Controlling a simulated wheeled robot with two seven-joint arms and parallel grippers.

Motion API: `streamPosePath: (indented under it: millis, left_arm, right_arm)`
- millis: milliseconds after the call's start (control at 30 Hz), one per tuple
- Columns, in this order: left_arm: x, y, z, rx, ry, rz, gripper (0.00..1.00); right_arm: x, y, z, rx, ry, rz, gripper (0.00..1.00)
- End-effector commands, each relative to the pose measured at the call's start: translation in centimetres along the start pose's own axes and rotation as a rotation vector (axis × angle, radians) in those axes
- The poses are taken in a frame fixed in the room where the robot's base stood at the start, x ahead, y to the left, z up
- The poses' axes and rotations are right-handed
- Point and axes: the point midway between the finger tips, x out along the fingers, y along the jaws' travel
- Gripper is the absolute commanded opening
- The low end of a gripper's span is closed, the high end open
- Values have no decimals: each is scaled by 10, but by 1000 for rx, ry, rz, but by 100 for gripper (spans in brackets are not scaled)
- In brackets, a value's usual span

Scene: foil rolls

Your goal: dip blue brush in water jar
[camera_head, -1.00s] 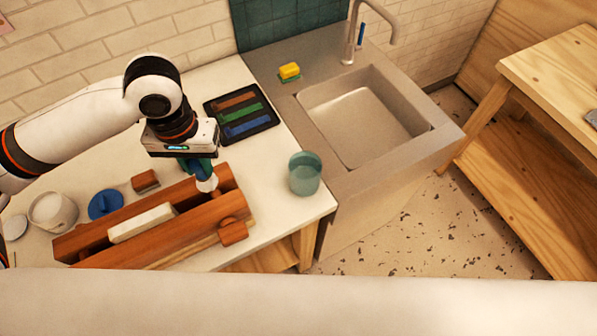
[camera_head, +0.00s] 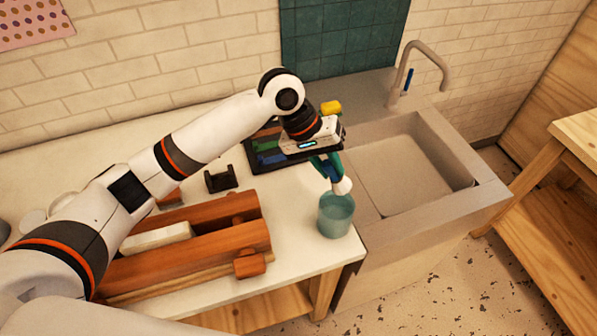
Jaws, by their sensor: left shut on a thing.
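The water jar (camera_head: 336,217) is a teal, see-through cup standing upright on the white counter near its right end, beside the sink. My left gripper (camera_head: 338,178) points down just above the jar, with its pale tip at the rim in the picture. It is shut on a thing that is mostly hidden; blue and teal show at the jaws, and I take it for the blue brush. I cannot tell whether the tip is inside the rim or just behind it. My right gripper is not in view.
A wooden rack (camera_head: 190,248) with a white block (camera_head: 155,239) lies left of the jar. A black tray (camera_head: 256,160) with coloured bars and a small black holder (camera_head: 220,180) are behind. The sink (camera_head: 400,178) is on the right, with a yellow sponge (camera_head: 330,107) behind.

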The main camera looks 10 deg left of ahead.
Motion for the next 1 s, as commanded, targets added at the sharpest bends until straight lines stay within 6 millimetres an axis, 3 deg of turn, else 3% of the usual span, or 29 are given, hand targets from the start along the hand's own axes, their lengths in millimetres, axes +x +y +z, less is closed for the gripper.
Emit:
streamPosePath:
  millis: [267, 833, 1000]
  left_arm:
    - [11, 4, 2, -1, -1, -6, 2]
    - [49, 25, 1, 0, -1, -4, 2]
    - [60, 31, 1, -3, 1, -4, 2]
  right_arm:
    - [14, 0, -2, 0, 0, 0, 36]
    - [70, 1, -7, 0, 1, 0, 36]
    - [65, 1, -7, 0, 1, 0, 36]
